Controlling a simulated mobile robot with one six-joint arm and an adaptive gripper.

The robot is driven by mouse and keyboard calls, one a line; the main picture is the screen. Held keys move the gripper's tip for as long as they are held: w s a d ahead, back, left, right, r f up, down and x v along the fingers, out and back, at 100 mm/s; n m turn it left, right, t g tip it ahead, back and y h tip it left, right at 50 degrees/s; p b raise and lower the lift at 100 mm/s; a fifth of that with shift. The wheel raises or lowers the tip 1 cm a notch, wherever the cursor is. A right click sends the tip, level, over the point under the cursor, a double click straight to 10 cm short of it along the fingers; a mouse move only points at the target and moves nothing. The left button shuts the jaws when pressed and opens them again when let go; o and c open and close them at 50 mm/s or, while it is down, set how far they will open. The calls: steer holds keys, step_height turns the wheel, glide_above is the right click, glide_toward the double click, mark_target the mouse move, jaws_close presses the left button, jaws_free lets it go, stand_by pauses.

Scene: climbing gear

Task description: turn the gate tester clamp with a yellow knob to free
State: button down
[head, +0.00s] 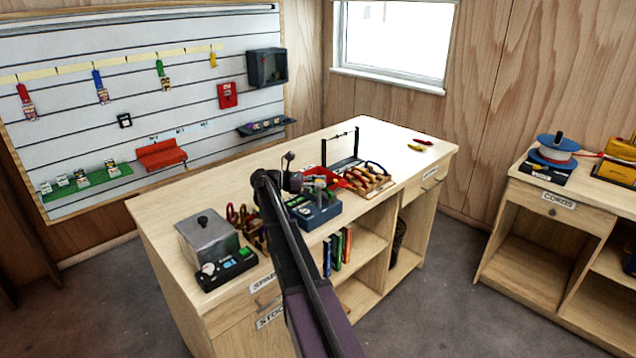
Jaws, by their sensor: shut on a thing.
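My arm reaches over the wooden workbench, and my gripper (292,180) is at its end, small and dark in the head view. It is shut at the back left of a blue-grey device (318,213) with a red part on top, which looks like the gate tester. The yellow knob of the clamp does not show; my wrist and gripper cover that spot. The contact between fingers and knob is hidden, and I cannot tell how far the clamp is turned.
A grey lidded box (207,243) and a dark device with buttons (227,268) stand left of my arm. A wooden rack of carabiners (368,179) and a dark upright frame (341,150) stand to the right. The bench's back left is clear.

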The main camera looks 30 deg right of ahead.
steer(key=shift+a, duration=0.15)
steer(key=shift+c, duration=1.5)
jaws_free()
steer(key=v, duration=0.7)
steer(key=shift+w+r, duration=0.1)
steer(key=shift+w, duration=0.05)
